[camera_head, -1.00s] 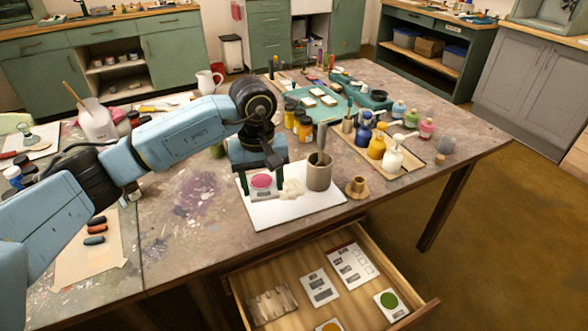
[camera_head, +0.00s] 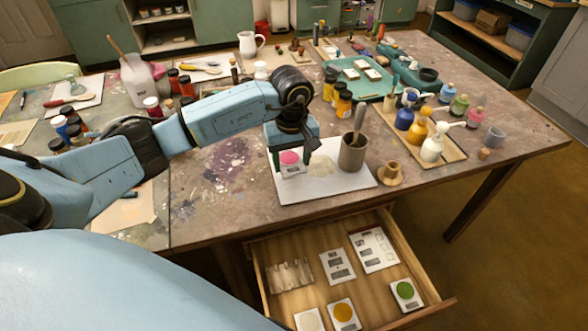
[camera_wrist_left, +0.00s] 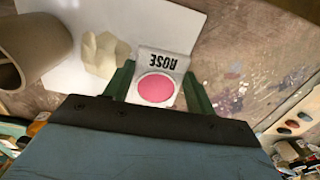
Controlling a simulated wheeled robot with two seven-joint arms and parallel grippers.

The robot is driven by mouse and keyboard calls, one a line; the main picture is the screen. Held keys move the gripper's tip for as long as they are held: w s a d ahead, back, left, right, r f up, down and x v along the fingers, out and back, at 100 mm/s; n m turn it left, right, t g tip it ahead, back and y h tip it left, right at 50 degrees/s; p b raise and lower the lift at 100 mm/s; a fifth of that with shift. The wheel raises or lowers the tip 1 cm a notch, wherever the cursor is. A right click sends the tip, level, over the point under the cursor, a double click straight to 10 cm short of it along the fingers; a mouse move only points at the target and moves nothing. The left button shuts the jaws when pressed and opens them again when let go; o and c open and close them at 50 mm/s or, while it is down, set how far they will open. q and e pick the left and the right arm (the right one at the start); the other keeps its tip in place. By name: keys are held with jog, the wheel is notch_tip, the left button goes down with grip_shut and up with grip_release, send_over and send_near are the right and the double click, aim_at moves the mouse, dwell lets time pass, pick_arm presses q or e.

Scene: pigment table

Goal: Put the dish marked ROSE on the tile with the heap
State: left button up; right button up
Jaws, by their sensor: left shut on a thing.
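The dish marked ROSE (camera_wrist_left: 164,70) is a small white square piece with a round pink pan; its name shows in the left wrist view. In the head view the dish (camera_head: 290,158) is at the far left part of the white tile (camera_head: 300,188). My left gripper (camera_head: 291,165) is shut on it, one green finger on each side. The pale cream heap (camera_head: 321,166) lies on the tile just right of the dish; it also shows in the left wrist view (camera_wrist_left: 103,55). I cannot tell whether the dish touches the tile. My right gripper is not in view.
A grey-brown pot (camera_head: 352,155) with a pestle stands on the tile beside the heap. A small tan holder (camera_head: 390,174) is right of the tile. Paint bottles stand at the back right.

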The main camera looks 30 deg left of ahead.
aim_at(292, 164)
pick_arm(q)
jog(key=shift+f, duration=0.45)
notch_tip(292, 164, down, 2)
jog(key=shift+f, duration=0.35)
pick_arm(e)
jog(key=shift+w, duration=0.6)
pick_arm(q)
jog(key=shift+f+b, duration=0.15)
jog(key=shift+b, duration=0.25)
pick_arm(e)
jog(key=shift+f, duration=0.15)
pick_arm(q)
jog(key=o, duration=1)
jog(key=shift+o, duration=0.2)
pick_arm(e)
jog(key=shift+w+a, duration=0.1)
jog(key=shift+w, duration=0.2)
